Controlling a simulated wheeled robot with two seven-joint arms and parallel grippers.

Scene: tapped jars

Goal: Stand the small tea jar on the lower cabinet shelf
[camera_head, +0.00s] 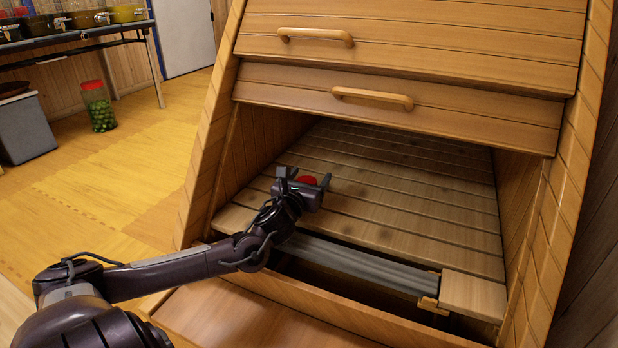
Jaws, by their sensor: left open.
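A small jar with a red lid (307,180), which looks like the tea jar, is on the slatted lower cabinet shelf (400,200), near its front left. Only its red top shows; my left gripper hides the body. My left gripper (306,177) reaches in from the left, its fingers open on either side of the red lid. I cannot tell whether the fingers touch the jar. My right gripper is not in view.
The wooden cabinet has two closed drawer fronts (400,125) above the open shelf space. A grey rail (350,265) and a gap lie along the shelf front. A larger red-lidded jar of green things (98,108) stands on the floor at left, near a table of tapped jars (88,19).

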